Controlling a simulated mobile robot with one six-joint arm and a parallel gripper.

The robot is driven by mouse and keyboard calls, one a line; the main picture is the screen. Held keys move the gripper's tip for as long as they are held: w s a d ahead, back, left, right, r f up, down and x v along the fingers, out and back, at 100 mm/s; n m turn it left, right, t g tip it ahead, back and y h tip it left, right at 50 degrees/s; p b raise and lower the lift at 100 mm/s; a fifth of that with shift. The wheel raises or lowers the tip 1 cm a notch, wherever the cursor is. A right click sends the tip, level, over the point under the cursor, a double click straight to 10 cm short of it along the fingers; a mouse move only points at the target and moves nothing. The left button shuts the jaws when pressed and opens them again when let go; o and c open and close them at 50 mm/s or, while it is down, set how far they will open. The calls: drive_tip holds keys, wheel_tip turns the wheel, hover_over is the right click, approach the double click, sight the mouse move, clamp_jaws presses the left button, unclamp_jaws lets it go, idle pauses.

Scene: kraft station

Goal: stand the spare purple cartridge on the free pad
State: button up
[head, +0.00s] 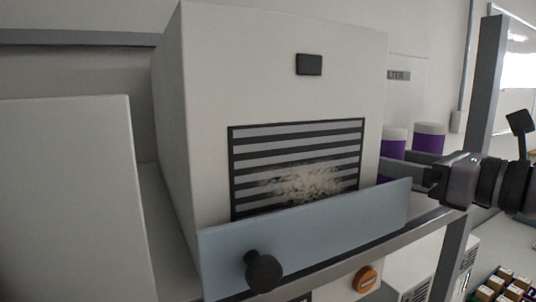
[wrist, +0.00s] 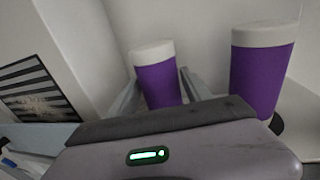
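Two purple cartridges with pale grey tops stand upright behind the right side of the big housing. In the wrist view the left cartridge (wrist: 158,84) is between the fingers of my gripper (wrist: 160,88), whose tips lie close to its sides. Whether they press on it is unclear. The right cartridge (wrist: 262,75) stands apart, with a dark round pad (wrist: 277,124) showing at its base. In the head view my gripper (head: 405,164) comes in from the right, and the left cartridge (head: 391,149) is partly hidden by the housing and a finger. The right cartridge also shows there (head: 429,141). No free pad is visible.
The tall white housing (head: 205,110) with a striped, dusty grille (head: 300,165) stands to the left of my gripper. A blue-grey flap with a black knob (head: 263,271) juts out below the grille. An orange knob (head: 365,279) and small boxes (head: 505,285) are lower right.

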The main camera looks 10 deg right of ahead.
drive_tip(key=shift+o, duration=0.9)
drive_tip(key=shift+s+d+r, duration=0.1)
drive_tip(key=shift+s+d, duration=0.05)
drive_tip(key=shift+s, duration=0.1)
drive_tip(key=shift+r, duration=0.1)
drive_tip(key=b+v, duration=0.2)
drive_tip(key=v, duration=1)
